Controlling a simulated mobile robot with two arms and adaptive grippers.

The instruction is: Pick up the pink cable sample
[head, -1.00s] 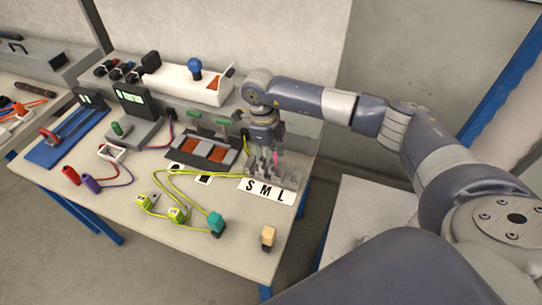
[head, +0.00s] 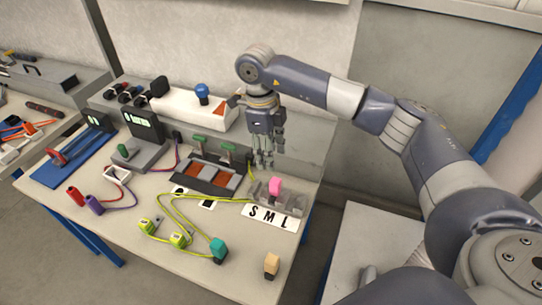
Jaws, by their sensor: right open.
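The pink cable sample (head: 275,186) stands upright in the grey holder (head: 292,200) behind the white card marked S M L. My right gripper (head: 264,163) hangs fingers down, above and a little left of the pink sample. It is open, empty and apart from the sample. My left gripper is not in view.
A black fixture with orange pads and green handles (head: 205,172) stands left of the holder. A white box (head: 195,108) stands behind.

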